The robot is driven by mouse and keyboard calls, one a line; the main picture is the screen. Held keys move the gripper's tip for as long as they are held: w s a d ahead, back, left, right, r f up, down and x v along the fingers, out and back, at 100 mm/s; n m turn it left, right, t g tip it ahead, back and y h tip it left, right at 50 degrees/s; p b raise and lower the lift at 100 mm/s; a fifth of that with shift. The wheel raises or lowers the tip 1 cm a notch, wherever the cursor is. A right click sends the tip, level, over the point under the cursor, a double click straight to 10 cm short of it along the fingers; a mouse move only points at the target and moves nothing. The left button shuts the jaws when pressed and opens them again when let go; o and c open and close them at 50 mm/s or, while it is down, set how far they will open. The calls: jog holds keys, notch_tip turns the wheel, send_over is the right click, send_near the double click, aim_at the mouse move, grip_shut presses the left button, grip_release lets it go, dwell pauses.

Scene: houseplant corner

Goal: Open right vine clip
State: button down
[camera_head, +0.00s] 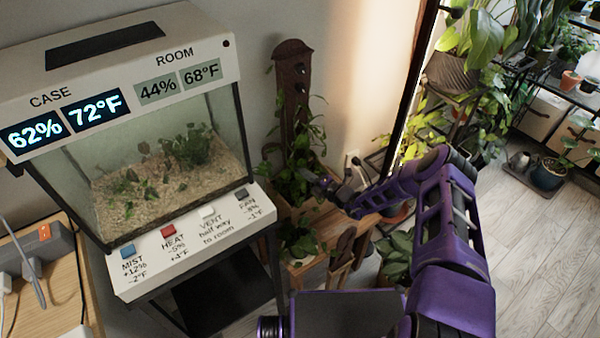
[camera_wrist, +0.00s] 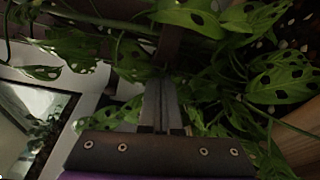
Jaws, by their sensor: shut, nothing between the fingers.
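A leafy vine (camera_head: 299,160) climbs a dark brown post (camera_head: 291,105) in the head view, and leaves with holes (camera_wrist: 275,80) fill much of the wrist view. I cannot make out the right vine clip; foliage may hide it. My gripper (camera_head: 314,181) is among the vine's leaves, in front of the lower post. In the wrist view my gripper (camera_wrist: 165,84) has its fingers together, with nothing seen between them. The fingertips point toward the post and stems, and leaves partly surround them. I cannot tell whether they touch anything.
A glass case (camera_head: 165,175) with labelled buttons stands to the left. Two dark knobs are on the post. A wooden stand (camera_head: 325,245) is below the vine. Plants (camera_head: 480,70) crowd the right side, with bare floor (camera_head: 540,240) at lower right.

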jog(key=shift+s+d+n+g+y+b, duration=0.1)
jog(key=shift+d+n+g+y+b, duration=0.4)
jog(key=shift+b, duration=0.3)
